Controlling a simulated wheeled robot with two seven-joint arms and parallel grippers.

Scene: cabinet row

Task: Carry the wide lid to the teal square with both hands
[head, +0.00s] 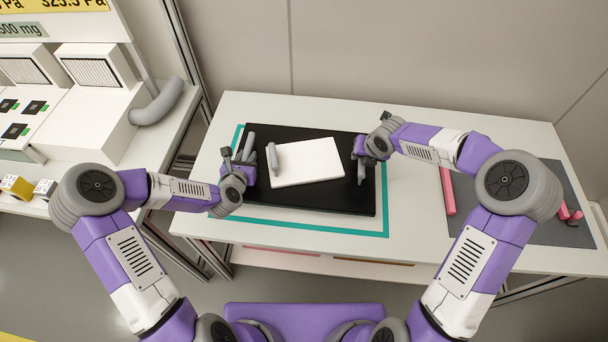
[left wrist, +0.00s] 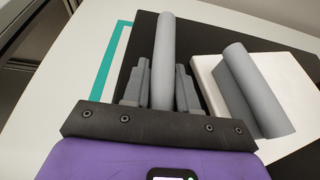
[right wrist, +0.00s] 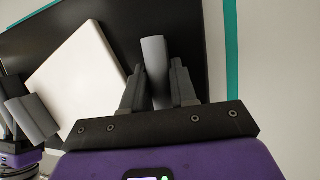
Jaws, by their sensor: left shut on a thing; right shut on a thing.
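The wide lid is a black board (head: 325,198) with an upright grey handle near each short end. It lies over the teal square (head: 292,230), whose outline shows along its left, front and right sides. I cannot tell if the lid touches the table. My left gripper (head: 243,164) is shut on the left handle (left wrist: 164,60). My right gripper (head: 362,157) is shut on the right handle (right wrist: 155,62). A white slab (head: 312,163) rests on the lid, with a grey bar (head: 272,158) at its left end.
The white table (head: 420,215) is clear between the lid and a dark grey mat (head: 520,215) at the right, which holds pink and red pieces (head: 448,190). A white bench with instruments (head: 90,115) stands at the left. A wall closes off the back.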

